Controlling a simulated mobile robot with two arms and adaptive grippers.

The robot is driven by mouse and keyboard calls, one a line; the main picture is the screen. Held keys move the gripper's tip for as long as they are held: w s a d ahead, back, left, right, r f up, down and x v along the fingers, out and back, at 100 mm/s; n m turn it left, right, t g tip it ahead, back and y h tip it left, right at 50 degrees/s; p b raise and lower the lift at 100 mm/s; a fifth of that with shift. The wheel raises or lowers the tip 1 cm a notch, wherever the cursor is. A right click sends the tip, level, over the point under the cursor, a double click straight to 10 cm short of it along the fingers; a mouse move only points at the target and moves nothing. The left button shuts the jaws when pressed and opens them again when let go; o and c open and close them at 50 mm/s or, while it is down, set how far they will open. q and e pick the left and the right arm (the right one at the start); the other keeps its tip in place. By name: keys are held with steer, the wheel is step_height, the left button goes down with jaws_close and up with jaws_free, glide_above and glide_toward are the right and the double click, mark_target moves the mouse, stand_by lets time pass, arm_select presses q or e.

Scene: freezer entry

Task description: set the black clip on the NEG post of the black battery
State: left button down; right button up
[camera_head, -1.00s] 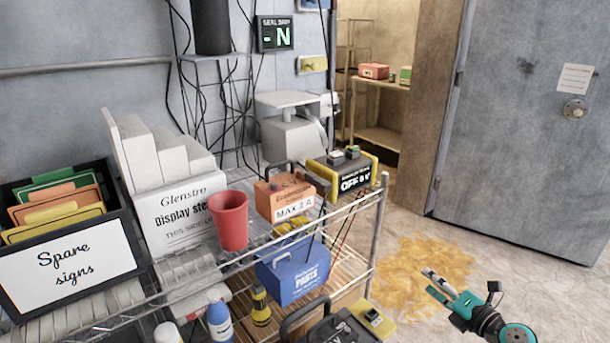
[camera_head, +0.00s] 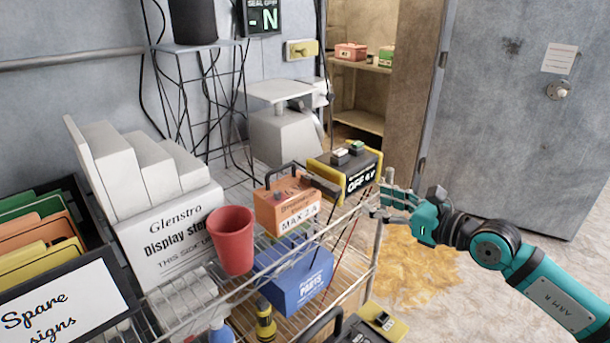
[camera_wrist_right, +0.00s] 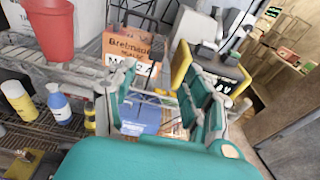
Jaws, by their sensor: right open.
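My right gripper (camera_head: 388,196) is open and empty at the right end of the shelf rack, just right of the yellow-and-black box. In the right wrist view, its two fingers (camera_wrist_right: 165,98) are spread in front of the orange box. A dark clip-like piece (camera_head: 323,188) sits at the orange box's right side; it also shows in the wrist view (camera_wrist_right: 158,48). I cannot tell surely whether it is the black clip. A black case with a handle (camera_head: 345,331) is cut off at the bottom edge and may be the black battery. No NEG mark is readable.
On the top shelf are the orange "MAX 2 A" box (camera_head: 283,212), the yellow-and-black "OFF 6 V" box (camera_head: 357,181) and a red cup (camera_head: 231,240). A blue parts box (camera_head: 298,285) is below. Thin red and dark leads hang near the rack's right end.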

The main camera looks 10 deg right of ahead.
steer(key=p, duration=0.2)
glide_toward(323, 181)
steer(key=x, duration=0.4)
steer(key=shift+w+d+f, duration=0.1)
steer(key=shift+w+f, duration=0.1)
steer(key=shift+f, duration=0.1)
steer(key=shift+w+r+p, duration=0.1)
steer(key=shift+w+p, duration=0.1)
steer(key=shift+p, duration=0.1)
steer(key=x, duration=0.3)
steer(key=p+x, duration=0.1)
steer(key=shift+w+a+r, duration=0.15)
steer(key=shift+w+a, duration=0.05)
steer(key=shift+a, duration=0.25)
steer(key=shift+w+a, duration=0.1)
steer(key=shift+c, duration=0.7)
arm_select(q)
steer(key=r, duration=0.1)
steer(key=s+d+r, duration=0.1)
steer(key=s+r, duration=0.1)
steer(key=r, duration=0.1)
steer(key=shift+d+r, duration=0.1)
steer(key=shift+d, duration=0.05)
arm_select(e)
jaws_close()
